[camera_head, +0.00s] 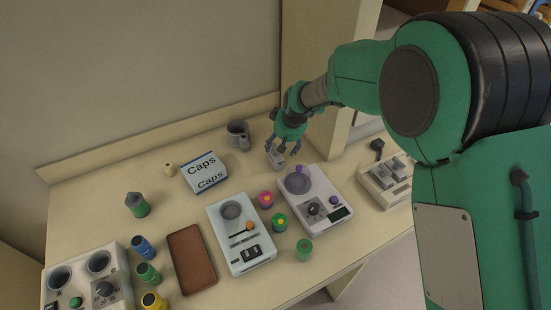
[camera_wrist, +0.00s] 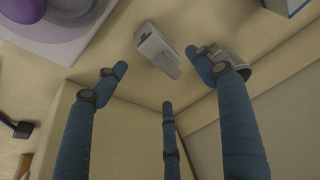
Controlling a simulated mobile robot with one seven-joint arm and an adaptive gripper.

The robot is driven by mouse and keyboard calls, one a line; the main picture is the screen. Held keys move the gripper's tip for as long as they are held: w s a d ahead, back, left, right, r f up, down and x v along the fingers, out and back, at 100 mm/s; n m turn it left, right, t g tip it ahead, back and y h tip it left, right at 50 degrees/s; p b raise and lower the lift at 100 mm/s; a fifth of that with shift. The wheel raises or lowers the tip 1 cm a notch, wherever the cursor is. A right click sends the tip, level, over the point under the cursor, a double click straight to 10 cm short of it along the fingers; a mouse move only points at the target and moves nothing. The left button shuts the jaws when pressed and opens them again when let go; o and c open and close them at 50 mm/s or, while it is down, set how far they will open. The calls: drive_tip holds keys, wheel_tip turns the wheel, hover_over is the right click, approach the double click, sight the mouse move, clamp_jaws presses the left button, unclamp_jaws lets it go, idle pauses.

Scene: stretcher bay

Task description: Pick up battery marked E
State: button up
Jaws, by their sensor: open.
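My gripper (camera_head: 283,150) is open above the counter, at the back right. A small light-grey block (camera_head: 275,157) lies just under its fingers in the head view. In the wrist view the block (camera_wrist: 157,48) lies on the counter between and beyond my spread fingertips (camera_wrist: 158,76), with no visible contact. I cannot read a letter on it, so I cannot tell if it is the battery marked E. Coloured cylinders stand elsewhere, including a green one (camera_head: 303,250), a blue one (camera_head: 143,247) and a yellow one (camera_head: 154,302); no letter E is legible on them.
A white device with a purple knob (camera_head: 332,212) stands close in front of my gripper. A grey mug (camera_head: 238,136) and a Caps box (camera_head: 204,173) are to the left. A wall panel (camera_head: 335,110) rises close on the right. A brown tray (camera_head: 191,258) lies front left.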

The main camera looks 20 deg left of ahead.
drive_tip(key=shift+x, duration=2)
drive_tip(key=shift+b+x, duration=0.65)
drive_tip(key=shift+x, duration=2)
drive_tip(key=shift+d, duration=0.1)
drive_tip(key=shift+c, duration=0.3)
drive_tip(key=c, duration=1.6)
drive_tip(key=shift+c, duration=0.2)
drive_tip(key=shift+r, duration=0.1)
drive_tip(key=shift+r+p, duration=0.75)
drive_tip(key=shift+r, duration=4.2)
